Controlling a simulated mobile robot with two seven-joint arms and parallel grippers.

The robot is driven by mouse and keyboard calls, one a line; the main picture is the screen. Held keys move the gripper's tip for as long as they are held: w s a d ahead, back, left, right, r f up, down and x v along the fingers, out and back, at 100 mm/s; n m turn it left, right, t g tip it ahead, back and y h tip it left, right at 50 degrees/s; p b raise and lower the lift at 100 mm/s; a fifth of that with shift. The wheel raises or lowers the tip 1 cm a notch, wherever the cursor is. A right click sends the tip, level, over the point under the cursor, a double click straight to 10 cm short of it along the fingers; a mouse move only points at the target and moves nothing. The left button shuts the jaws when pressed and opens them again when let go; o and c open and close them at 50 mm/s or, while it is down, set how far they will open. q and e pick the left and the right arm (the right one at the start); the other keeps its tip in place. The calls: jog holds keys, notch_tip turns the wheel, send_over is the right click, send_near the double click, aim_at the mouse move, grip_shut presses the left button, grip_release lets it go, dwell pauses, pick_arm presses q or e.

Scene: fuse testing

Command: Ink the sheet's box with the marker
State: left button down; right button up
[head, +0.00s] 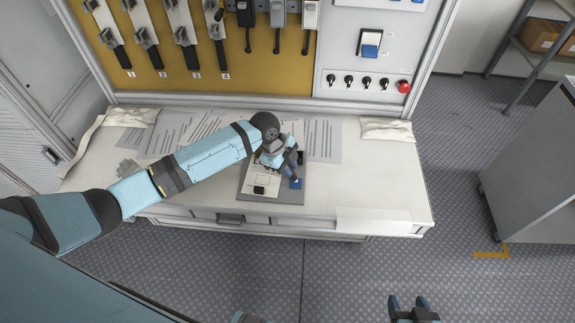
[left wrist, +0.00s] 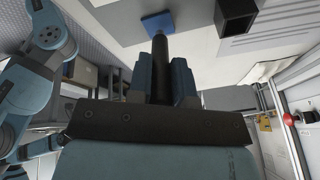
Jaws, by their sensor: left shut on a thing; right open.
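My left gripper (head: 290,170) is over the grey board (head: 288,196) on the bench. In the left wrist view its fingers (left wrist: 160,85) are shut on a dark marker (left wrist: 160,60). The marker's far end is at the edge of a blue square pad (left wrist: 157,22); I cannot tell if they touch. The pad also shows at the board's right side in the head view (head: 296,184). The white sheet (head: 262,178) lies on the board's left part, partly hidden by my gripper. A small black patch (head: 259,190) shows near its lower end. My right gripper (head: 412,308) is open and empty, away from the bench.
A black open holder (left wrist: 236,15) stands near the pad. Large printed papers (head: 325,139) lie at the back of the white bench (head: 385,185), whose right part is mostly clear.

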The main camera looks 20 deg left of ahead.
pick_arm(q)
jog(key=shift+f, duration=0.4)
jog(key=shift+f, duration=0.1)
dwell(1.7)
notch_tip(320, 180, up, 4)
jog(key=p, duration=0.4)
notch_tip(320, 180, up, 2)
jog(key=shift+p, duration=0.9)
jog(key=shift+r+p, duration=0.5)
jog(key=shift+r, duration=0.1)
